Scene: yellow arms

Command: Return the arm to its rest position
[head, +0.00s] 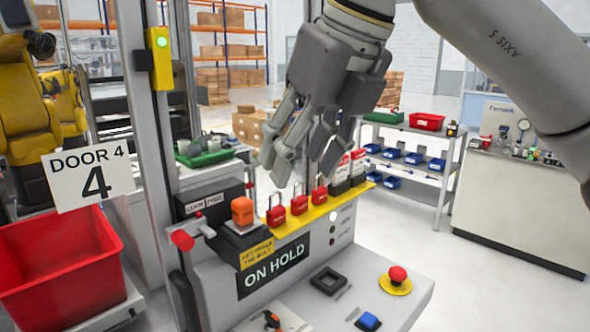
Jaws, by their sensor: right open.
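My right arm comes in from the upper right of the head view. Its grey gripper (292,172) hangs with fingers pointing down, open, above and partly in front of the yellow lock rail (295,228). No object shows between its fingers. Red padlocks, one at the left (276,215), one in the middle (299,204) and one at the right (319,194), stand on the rail just below the fingertips. I cannot tell how much space separates the fingers from them. My left gripper is not in view.
The console carries an "ON HOLD" sign (273,270), a red emergency button (397,275) and an orange block (242,211). A red bin (60,262) stands at left below a "DOOR 4" sign (88,180). Open floor lies right of the console, before a shelf (445,165).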

